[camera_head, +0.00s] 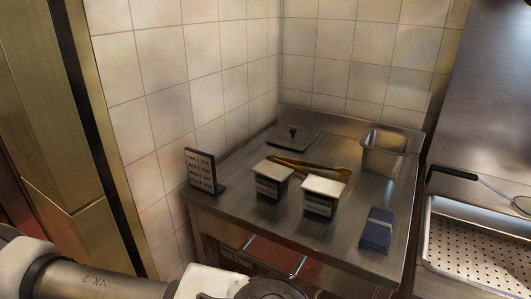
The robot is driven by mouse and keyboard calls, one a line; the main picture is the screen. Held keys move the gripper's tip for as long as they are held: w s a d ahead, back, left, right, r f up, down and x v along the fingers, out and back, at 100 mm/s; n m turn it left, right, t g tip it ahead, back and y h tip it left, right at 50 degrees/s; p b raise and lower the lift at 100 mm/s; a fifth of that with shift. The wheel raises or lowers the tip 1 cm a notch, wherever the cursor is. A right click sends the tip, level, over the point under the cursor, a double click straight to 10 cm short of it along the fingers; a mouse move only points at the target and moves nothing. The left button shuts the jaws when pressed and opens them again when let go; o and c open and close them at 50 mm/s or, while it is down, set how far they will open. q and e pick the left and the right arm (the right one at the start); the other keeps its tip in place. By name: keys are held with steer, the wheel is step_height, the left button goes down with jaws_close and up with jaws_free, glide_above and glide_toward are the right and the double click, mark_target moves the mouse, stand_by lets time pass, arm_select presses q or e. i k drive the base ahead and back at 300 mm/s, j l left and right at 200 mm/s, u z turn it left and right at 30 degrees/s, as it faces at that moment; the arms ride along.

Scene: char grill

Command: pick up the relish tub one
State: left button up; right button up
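Two small dark tubs with pale lids and white front labels stand side by side on a steel counter (240,207). The left tub (268,187) is slightly farther back, and the right tub (319,207) is slightly nearer. The label print is too small to read, so I cannot tell which one is relish tub one. Links of my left arm cross the bottom left, below and in front of the counter. Neither gripper shows in the view.
Gold tongs (305,164) lie just behind the tubs. A flat lid with a knob (292,139), a steel pan (384,153), a dark blue folded stack (377,231) and a small sign (201,170) also stand on the counter. A perforated fryer tray (475,250) is at right.

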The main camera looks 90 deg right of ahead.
mark_target(272, 180)
steer(key=z, duration=2.75)
